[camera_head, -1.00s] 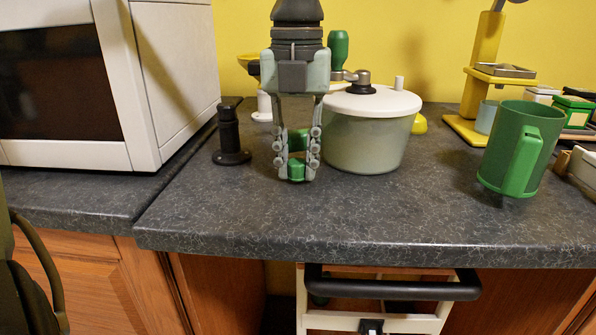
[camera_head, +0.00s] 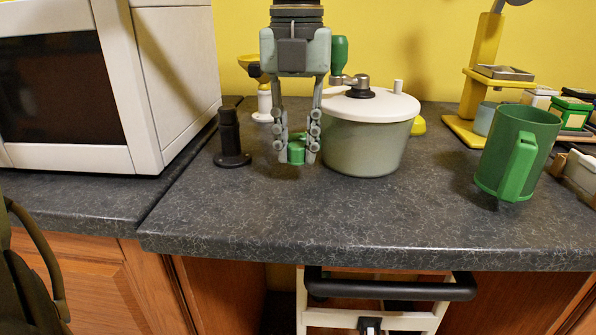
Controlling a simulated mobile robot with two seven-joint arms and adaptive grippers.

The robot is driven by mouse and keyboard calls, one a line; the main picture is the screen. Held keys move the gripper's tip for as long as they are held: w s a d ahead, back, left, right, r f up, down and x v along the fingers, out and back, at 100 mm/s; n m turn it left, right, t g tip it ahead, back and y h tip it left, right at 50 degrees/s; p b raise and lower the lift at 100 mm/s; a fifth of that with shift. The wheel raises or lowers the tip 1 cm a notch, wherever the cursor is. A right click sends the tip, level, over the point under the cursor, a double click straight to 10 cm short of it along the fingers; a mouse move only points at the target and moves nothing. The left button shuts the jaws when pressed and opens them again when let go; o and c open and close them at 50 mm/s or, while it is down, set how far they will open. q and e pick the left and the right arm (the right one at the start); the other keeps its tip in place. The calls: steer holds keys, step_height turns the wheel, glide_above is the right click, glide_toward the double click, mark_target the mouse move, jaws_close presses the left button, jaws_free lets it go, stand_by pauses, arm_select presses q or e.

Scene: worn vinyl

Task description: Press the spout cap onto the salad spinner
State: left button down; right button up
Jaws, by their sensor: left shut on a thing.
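The salad spinner (camera_head: 362,148) stands on the dark counter, with a grey-green bowl, a white lid (camera_head: 385,106) and a crank with a green knob (camera_head: 339,55). A short white spout (camera_head: 398,86) stands up at the right of its lid. My left gripper (camera_head: 297,156) points down just left of and in front of the spinner. It is shut on a small green piece, which looks like the spout cap (camera_head: 297,150); the fingers partly hide it. The cap is apart from the spout. My right gripper is not in view.
A black upright holder (camera_head: 230,140) stands left of my gripper, beside a white microwave (camera_head: 150,80). A green mug (camera_head: 517,150), a yellow stand (camera_head: 482,70) and small boxes (camera_head: 572,112) are at the right. The counter's front (camera_head: 370,225) is clear.

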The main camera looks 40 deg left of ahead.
mark_target(297, 184)
arm_select(q)
steer(key=shift+r, duration=0.1)
steer(key=shift+f+b, duration=1.1)
steer(key=shift+f, duration=0.85)
